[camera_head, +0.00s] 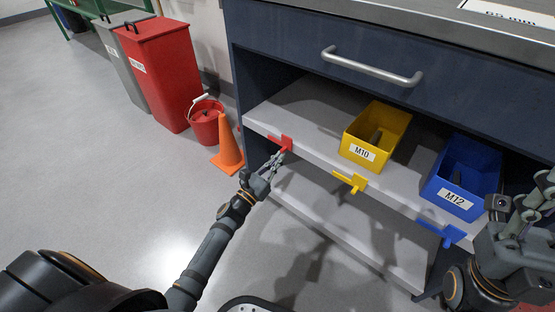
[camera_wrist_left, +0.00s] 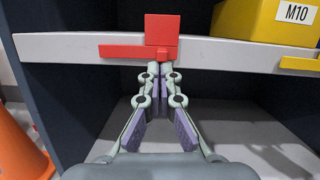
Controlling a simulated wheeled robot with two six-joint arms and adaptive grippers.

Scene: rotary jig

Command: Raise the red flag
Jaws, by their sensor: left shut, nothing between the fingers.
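The red flag (camera_head: 284,142) is on the front edge of the middle shelf at its left part. In the left wrist view the red flag (camera_wrist_left: 162,30) shows as a square plate with a flat bar reaching left across the shelf edge. My left gripper (camera_head: 277,158) is shut and empty. In the wrist view its fingertips (camera_wrist_left: 160,68) are close together at the flag's lower edge; I cannot tell if they touch it. My right gripper (camera_head: 528,212) is at the right edge of the head view, partly cut off, and its jaw opening is unclear.
A yellow flag (camera_head: 352,182) and a blue flag (camera_head: 443,232) are farther right along the shelf edge. A yellow M10 bin (camera_head: 378,118) and blue M12 bin (camera_head: 470,160) stand on the shelf. A drawer handle (camera_head: 372,66) juts out above. An orange cone (camera_head: 228,148) stands left.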

